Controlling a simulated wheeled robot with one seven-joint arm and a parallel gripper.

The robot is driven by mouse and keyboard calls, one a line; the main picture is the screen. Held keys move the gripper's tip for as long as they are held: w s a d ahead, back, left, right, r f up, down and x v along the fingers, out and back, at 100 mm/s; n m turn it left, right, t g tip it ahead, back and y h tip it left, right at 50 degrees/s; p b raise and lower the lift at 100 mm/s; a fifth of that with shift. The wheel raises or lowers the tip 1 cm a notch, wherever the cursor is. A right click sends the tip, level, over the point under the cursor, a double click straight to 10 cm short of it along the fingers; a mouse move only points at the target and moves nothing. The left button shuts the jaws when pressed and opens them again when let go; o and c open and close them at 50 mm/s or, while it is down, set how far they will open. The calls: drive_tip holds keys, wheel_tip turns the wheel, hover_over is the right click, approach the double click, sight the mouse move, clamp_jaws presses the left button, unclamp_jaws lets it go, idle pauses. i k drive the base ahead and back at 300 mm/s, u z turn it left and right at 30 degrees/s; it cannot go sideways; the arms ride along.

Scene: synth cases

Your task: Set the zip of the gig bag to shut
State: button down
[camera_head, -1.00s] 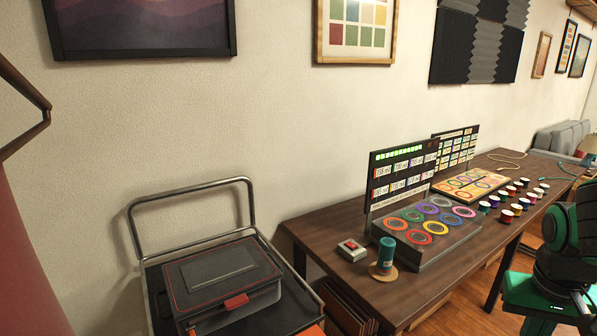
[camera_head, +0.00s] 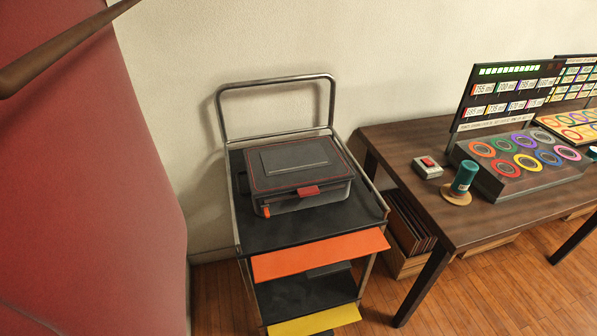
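A dark grey case (camera_head: 297,170) with thin red edging around its lid lies on the top shelf of a wheeled cart; it may be the gig bag. A red tab (camera_head: 308,191) sits on its front side, and a small orange piece (camera_head: 266,211) shows at its lower front left corner. The lid looks closed. I cannot make out a zip line or its state from here. My gripper is not in view.
The cart (camera_head: 260,236) has a metal handle at the back and orange and yellow flaps in front. A wooden desk (camera_head: 400,150) with a button box (camera_head: 427,167), a teal cylinder (camera_head: 464,178) and a coloured-ring panel stands right. A red surface (camera_head: 90,170) fills the left. Wooden floor shows between.

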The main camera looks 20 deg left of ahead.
sight(265, 208)
drive_tip(key=u, duration=1.25)
